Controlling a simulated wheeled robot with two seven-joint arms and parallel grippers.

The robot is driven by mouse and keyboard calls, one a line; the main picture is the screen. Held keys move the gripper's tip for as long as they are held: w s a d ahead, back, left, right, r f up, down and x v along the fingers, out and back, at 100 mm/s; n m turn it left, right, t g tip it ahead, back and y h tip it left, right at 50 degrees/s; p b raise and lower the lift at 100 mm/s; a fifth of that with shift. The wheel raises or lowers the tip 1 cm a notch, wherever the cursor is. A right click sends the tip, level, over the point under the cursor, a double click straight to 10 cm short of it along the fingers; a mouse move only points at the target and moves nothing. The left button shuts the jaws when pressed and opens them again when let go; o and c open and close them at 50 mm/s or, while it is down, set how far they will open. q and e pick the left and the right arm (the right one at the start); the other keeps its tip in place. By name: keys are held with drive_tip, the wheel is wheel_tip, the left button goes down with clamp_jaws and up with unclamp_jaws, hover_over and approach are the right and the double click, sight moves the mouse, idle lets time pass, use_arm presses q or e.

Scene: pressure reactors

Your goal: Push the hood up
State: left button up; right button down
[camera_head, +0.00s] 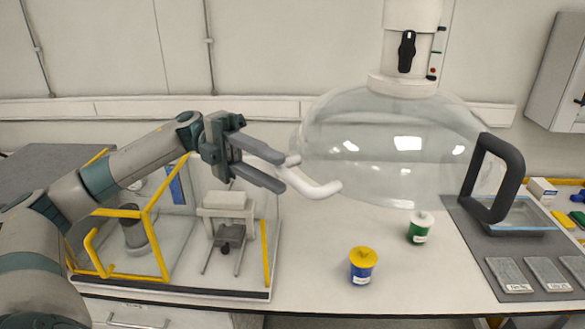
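The hood (400,150) is a large clear dome hanging from a white column (405,50) above the right half of the bench. It carries a black handle (510,165) on its right and a white handle (318,188) on its left. My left gripper (272,170) is at the white handle, its two grey fingers apart, one above the other. Part of the white handle seems to lie between the fingers; whether they press on it cannot be told. My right gripper is not in view.
A yellow-framed glass box (160,235) with a small device stands below my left arm. A grey mat (470,235) with a tray and labelled plates lies at the right.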

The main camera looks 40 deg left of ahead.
sight(286, 172)
use_arm(q)
drive_tip(key=d, duration=0.2)
drive_tip(key=d+p, duration=0.1)
drive_tip(key=d, duration=0.1)
drive_tip(key=shift+s, duration=0.2)
drive_tip(key=shift+s+d+p, duration=0.1)
drive_tip(key=shift+d+p, duration=0.35)
drive_tip(key=shift+d, duration=0.15)
clamp_jaws()
